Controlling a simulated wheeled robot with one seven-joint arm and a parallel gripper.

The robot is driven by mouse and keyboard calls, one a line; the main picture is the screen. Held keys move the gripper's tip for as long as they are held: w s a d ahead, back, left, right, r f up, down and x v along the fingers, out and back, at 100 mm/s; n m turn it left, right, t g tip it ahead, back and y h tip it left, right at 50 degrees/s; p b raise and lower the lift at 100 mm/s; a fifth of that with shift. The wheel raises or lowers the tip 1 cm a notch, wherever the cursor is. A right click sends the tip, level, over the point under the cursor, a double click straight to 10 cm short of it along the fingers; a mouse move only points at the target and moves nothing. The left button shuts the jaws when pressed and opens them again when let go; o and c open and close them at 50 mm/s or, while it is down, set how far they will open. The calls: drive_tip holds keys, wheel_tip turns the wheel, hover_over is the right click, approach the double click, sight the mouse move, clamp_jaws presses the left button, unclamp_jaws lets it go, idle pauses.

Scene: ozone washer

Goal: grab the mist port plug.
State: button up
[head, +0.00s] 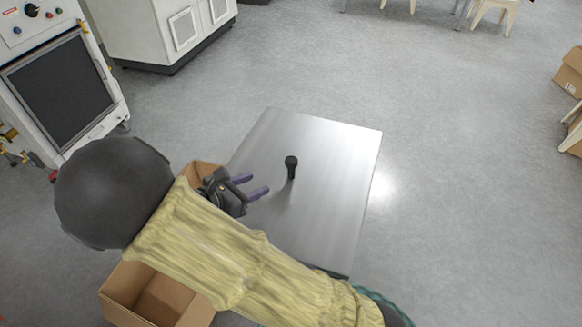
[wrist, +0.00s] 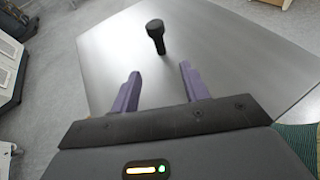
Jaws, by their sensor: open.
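The mist port plug (head: 291,167) is a small black piece with a wider round head, standing upright on the bare metal tabletop (head: 335,175). In the wrist view the plug (wrist: 156,37) stands beyond the fingertips, roughly between their lines. My gripper (head: 259,186) has two purple fingers, spread apart and empty, just left of the plug in the head view. The wrist view shows both fingers of my gripper (wrist: 160,72) with a clear gap between them. The fingers do not touch the plug.
An open cardboard box (head: 155,296) is at the lower left, partly hidden by my arm. A white machine with a dark panel (head: 62,90) stands at the left, and a white cabinet (head: 150,30) behind. The tabletop around the plug is clear.

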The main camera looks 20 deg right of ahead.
approach(289, 171)
drive_tip(key=b+x, duration=0.1)
drive_tip(key=x, duration=0.4)
drive_tip(key=shift+f, duration=0.2)
drive_tip(key=shift+w+d+f, duration=0.15)
drive_tip(key=shift+d, duration=0.2)
drive_tip(key=x, duration=0.5)
drive_tip(key=shift+w+d, duration=0.1)
drive_tip(key=shift+w, duration=0.1)
clamp_jaws()
